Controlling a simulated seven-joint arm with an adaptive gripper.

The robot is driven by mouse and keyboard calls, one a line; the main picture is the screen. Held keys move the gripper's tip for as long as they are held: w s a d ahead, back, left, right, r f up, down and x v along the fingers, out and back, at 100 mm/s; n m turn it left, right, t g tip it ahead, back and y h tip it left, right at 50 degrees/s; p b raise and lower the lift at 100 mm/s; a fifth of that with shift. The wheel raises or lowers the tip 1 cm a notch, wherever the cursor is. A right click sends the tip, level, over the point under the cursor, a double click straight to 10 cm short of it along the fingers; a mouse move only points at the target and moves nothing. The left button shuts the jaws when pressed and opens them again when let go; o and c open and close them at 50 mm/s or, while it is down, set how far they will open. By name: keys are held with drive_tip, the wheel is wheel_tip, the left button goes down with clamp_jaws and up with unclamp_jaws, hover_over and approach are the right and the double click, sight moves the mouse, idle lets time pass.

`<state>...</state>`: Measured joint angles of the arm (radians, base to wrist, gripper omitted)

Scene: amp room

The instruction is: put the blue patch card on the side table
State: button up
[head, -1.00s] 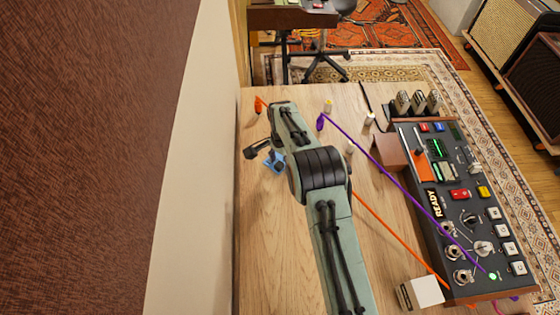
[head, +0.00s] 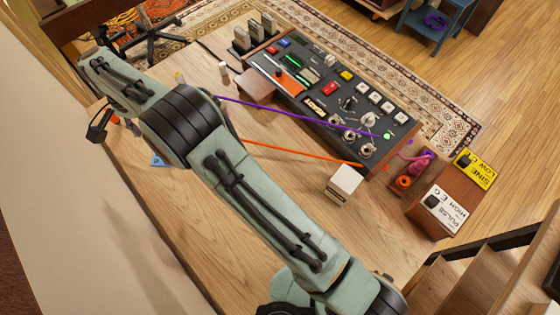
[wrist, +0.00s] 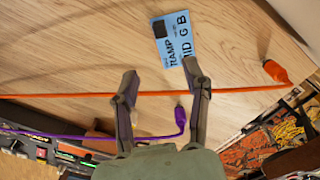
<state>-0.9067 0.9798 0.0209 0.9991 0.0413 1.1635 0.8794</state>
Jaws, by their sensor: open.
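The blue patch card (wrist: 172,40), printed with RAMP and MID G B, lies flat on the wooden worktop (wrist: 80,60), ahead of my gripper's fingertips in the wrist view. In the head view only a small blue corner of the card (head: 158,160) shows beside my arm. My gripper (wrist: 160,75) is open, with nothing between its fingers, and points toward the card's lower edge. In the head view the arm largely hides it. A small blue table (head: 436,27), which looks like the side table, stands on the floor at the top right with a purple coil on it.
An orange cable (wrist: 70,95) crosses the wrist view by the fingertips; a purple cable (wrist: 90,136) runs nearer the palm. Both reach toward the control console (head: 330,90). A white box (head: 344,184) and a wooden rack with yellow and white cards (head: 440,200) stand to the right.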

drive_tip(key=d+r, duration=0.7)
drive_tip(key=d, duration=0.5)
drive_tip(key=d+r, duration=0.6)
drive_tip(key=d, duration=0.5)
drive_tip(key=s+d+r, duration=0.2)
drive_tip(key=s+d, duration=0.5)
drive_tip(key=d, duration=0.3)
drive_tip(key=s+d+f, duration=0.1)
drive_tip(key=s+d, duration=0.2)
drive_tip(key=s, duration=0.3)
drive_tip(key=s+d+f+n, duration=0.1)
drive_tip(key=s+d+f, duration=0.1)
drive_tip(key=s, duration=0.4)
drive_tip(key=shift+d+y, duration=0.4)
drive_tip(key=shift+d, duration=0.25)
